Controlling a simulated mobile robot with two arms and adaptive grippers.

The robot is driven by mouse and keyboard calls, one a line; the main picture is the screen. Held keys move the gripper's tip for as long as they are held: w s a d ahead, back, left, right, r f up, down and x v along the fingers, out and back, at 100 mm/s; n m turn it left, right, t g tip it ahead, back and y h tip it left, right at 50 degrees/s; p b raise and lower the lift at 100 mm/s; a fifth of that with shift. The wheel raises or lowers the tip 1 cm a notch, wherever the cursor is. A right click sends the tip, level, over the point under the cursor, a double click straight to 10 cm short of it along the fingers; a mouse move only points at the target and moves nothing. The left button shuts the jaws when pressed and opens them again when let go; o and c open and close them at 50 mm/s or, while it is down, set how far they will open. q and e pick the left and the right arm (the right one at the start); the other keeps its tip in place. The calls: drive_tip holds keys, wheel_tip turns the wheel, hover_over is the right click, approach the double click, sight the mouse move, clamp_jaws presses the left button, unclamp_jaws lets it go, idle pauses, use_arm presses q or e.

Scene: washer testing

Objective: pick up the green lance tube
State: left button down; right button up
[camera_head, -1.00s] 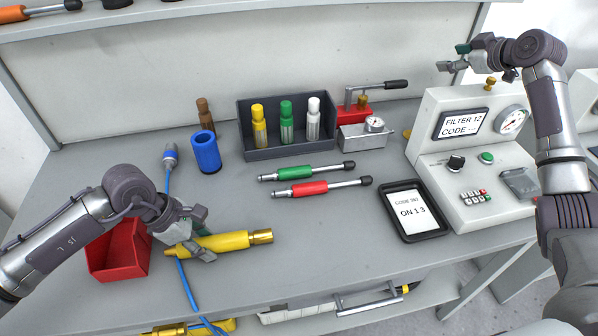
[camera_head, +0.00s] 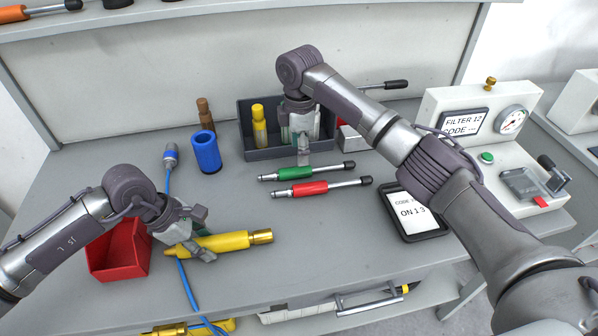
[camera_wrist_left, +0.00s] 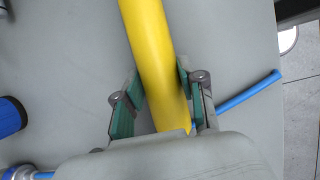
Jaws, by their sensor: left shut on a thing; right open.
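The green lance tube (camera_head: 294,173) lies on the bench, its green sleeve in the middle and a dark tip at its right end. A red lance tube (camera_head: 310,188) lies just in front of it. My right gripper (camera_head: 303,152) is open, pointing down just behind and above the green tube's sleeve; I cannot tell whether it touches the tube. My left gripper (camera_head: 191,240) is shut on a yellow cylinder (camera_head: 232,241) with a brass end. The left wrist view shows the yellow cylinder (camera_wrist_left: 152,60) between the green-padded fingers.
A dark tray (camera_head: 262,153) with a yellow bottle (camera_head: 259,126) stands behind my right gripper, which hides its other bottles. A blue cup (camera_head: 206,152), red bin (camera_head: 122,252), tablet (camera_head: 428,224) and test console (camera_head: 500,160) surround the bench's middle.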

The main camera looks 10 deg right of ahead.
sight(299, 169)
wheel_tip(299, 169, down, 7)
drive_tip(key=shift+w+f, duration=0.15)
clamp_jaws()
idle(0.5)
